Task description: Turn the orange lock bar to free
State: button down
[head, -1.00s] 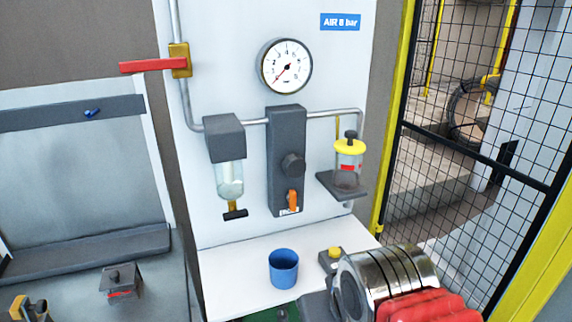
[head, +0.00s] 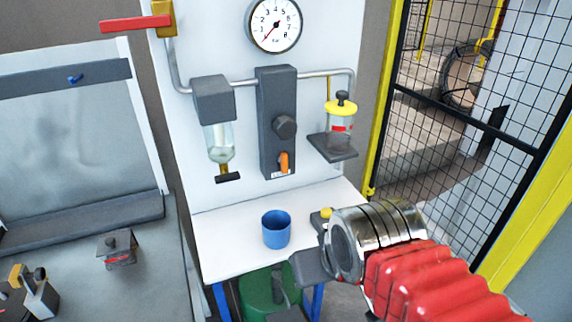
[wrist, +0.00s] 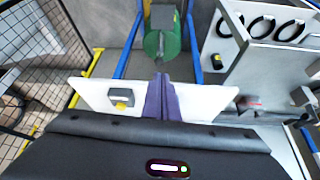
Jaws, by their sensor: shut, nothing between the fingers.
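The orange lock bar (head: 284,162) stands upright at the lower end of the dark grey regulator block (head: 275,105) on the white panel, over a small white label. The black round knob (head: 285,126) is just above it. The lock bar does not show in the wrist view. My gripper is low and to the right of the bar in the head view, apart from it, and mostly hidden there behind my wrist. In the wrist view my gripper (wrist: 160,85) is shut and empty, its fingers together over the white shelf.
A blue cup (head: 276,230) stands on the white shelf (head: 222,232). A yellow button (wrist: 122,104) on a dark box is close to my gripper. A yellow-capped lubricator (head: 341,118) and a clear filter bowl (head: 219,145) flank the regulator. Mesh fencing (head: 470,125) stands at right.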

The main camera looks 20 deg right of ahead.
aim_at(284, 159)
jog(key=k, duration=1.3)
jog(key=u, duration=0.8)
jog(key=i, duration=1)
